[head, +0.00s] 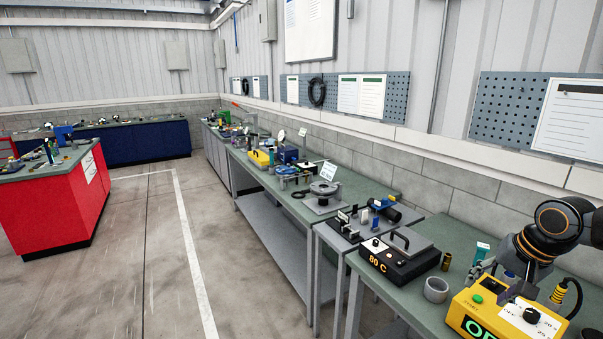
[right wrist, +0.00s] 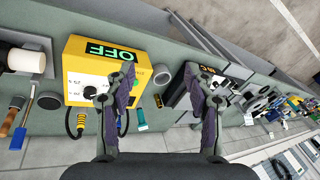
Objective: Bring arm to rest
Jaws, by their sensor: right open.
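My right arm (head: 545,235) comes in from the right edge of the head view over the near end of the bench. Its gripper (head: 496,278) is above and behind the yellow box (head: 468,305), partly in front of it in the picture. In the right wrist view the gripper (right wrist: 163,95) has its two fingers wide apart, with nothing between them. The yellow box (right wrist: 90,58) shows beside the left finger, its display reading OFF. My left gripper is in neither view.
A black box reading 80 C (head: 392,262) and a grey cup (head: 436,289) stand left of the yellow box. A round grey device (head: 323,190) sits farther along the bench. A red cabinet (head: 50,215) stands across the open floor (head: 150,260). A hammer (right wrist: 30,95) lies on the bench.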

